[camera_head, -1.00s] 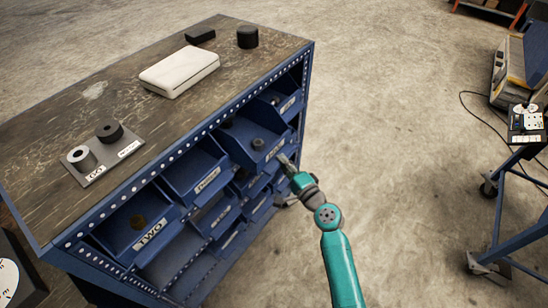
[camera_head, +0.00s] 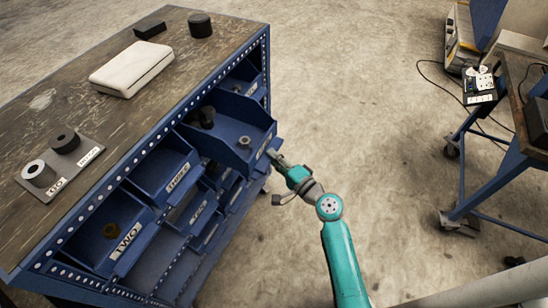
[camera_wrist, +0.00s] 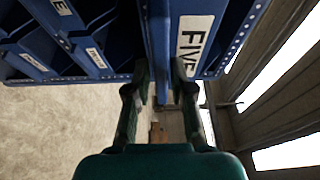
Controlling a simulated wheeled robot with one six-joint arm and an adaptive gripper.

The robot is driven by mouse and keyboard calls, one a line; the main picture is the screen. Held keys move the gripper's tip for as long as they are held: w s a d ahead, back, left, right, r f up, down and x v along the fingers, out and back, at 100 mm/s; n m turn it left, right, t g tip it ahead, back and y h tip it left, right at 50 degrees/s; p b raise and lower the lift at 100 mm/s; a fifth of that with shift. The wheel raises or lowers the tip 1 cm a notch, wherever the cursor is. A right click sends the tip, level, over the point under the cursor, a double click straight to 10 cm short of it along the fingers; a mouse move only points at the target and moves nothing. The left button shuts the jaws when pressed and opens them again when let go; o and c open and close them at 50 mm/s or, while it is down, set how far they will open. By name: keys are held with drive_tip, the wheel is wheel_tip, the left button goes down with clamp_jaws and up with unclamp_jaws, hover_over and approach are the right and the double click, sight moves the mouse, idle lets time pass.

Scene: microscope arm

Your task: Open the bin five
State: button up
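Bin five (camera_head: 226,147) is a blue open-top bin in the top row of the blue cabinet. It juts out well beyond its neighbours. Its white FIVE label (camera_wrist: 190,43) is readable in the wrist view. A black round part (camera_head: 206,117) and a small grey ring-like part (camera_head: 244,141) lie in it. My gripper (camera_head: 273,156) is at the bin's front edge. In the wrist view its fingers (camera_wrist: 162,92) stand on both sides of the blue front wall and appear closed on it. The exact finger contact is partly hidden.
The cabinet's wooden top (camera_head: 70,95) holds a white case (camera_head: 132,68), black parts and a grey plate with two cylinders. Bin TWO (camera_head: 112,232) and other bins sit inside the cabinet. A blue wheeled cart (camera_head: 490,170) stands at right. Floor (camera_head: 370,120) between is clear.

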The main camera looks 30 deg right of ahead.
drive_tip(key=shift+o, duration=0.5)
drive_tip(key=v, duration=1.2)
drive_tip(key=s+a+f+n+g+h, duration=0.2)
drive_tip(key=s+a+f, duration=0.15)
drive_tip(key=s, duration=0.45)
drive_tip(key=s+a+f+n+g+h, duration=0.2)
drive_tip(key=s+a+f+h, duration=0.15)
drive_tip(key=s, duration=0.45)
drive_tip(key=s+a+r+n+t+y, duration=0.1)
drive_tip(key=s+a+r+n, duration=0.1)
drive_tip(key=s+r+n, duration=0.9)
drive_tip(key=v, duration=0.4)
drive_tip(key=shift+s+f, duration=0.3)
drive_tip(key=shift+f, duration=0.05)
